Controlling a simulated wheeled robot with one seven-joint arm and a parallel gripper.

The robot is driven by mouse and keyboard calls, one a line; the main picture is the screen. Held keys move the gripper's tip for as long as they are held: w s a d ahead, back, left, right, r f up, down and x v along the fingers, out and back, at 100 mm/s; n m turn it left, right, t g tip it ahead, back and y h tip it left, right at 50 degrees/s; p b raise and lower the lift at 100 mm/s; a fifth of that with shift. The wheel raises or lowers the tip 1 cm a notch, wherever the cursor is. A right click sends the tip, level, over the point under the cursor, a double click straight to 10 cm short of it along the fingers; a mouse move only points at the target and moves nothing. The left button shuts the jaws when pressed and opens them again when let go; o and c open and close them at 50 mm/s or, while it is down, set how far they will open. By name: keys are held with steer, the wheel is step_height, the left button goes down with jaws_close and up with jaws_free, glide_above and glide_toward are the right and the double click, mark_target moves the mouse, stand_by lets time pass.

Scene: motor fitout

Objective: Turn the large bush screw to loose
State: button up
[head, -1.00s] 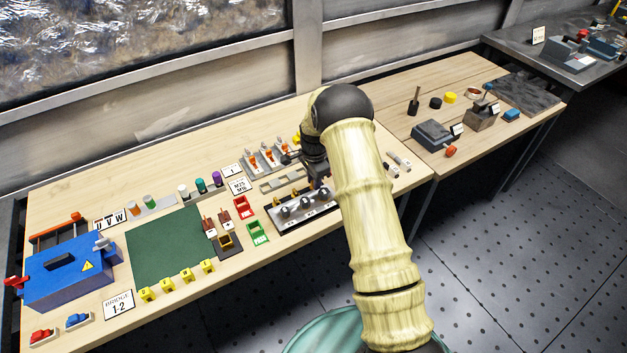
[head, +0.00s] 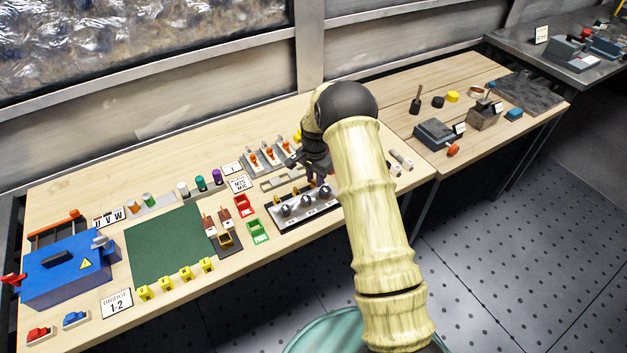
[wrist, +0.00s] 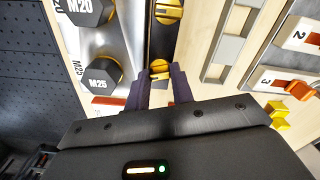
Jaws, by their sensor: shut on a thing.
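The bush panel (head: 305,216) is a pale metal strip with dark hex knobs and a black strip of yellow slotted screws along its back. The large bush screw (wrist: 160,68) is the yellow one beside the M25 knob. My gripper (wrist: 161,88) is shut on it, one dark finger on each side. Only the screw's far part shows between the fingertips. In the head view my gripper (head: 315,178) is over the panel's right end and hides that screw.
Another yellow screw (wrist: 168,11) lies farther along the black strip. A grey rail (wrist: 228,45) and numbered white blocks with orange levers (wrist: 298,90) stand to the right in the wrist view. A green mat (head: 175,245) and blue box (head: 68,268) are at the left.

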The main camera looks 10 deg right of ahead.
mark_target(314, 181)
steer(key=n, duration=0.3)
steer(key=shift+s+f+n+b, duration=0.1)
steer(key=shift+f+n+b, duration=0.05)
steer(key=shift+n+b, duration=0.2)
steer(key=n, duration=0.3)
steer(key=shift+n+b, duration=0.25)
steer(key=shift+b, duration=0.1)
steer(key=n, duration=0.6)
steer(key=shift+n, duration=0.4)
steer(key=o, duration=0.9)
steer(key=shift+o, duration=0.4)
steer(key=shift+r, duration=0.4)
step_height(314, 181, up, 17)
steer(key=b, duration=0.2)
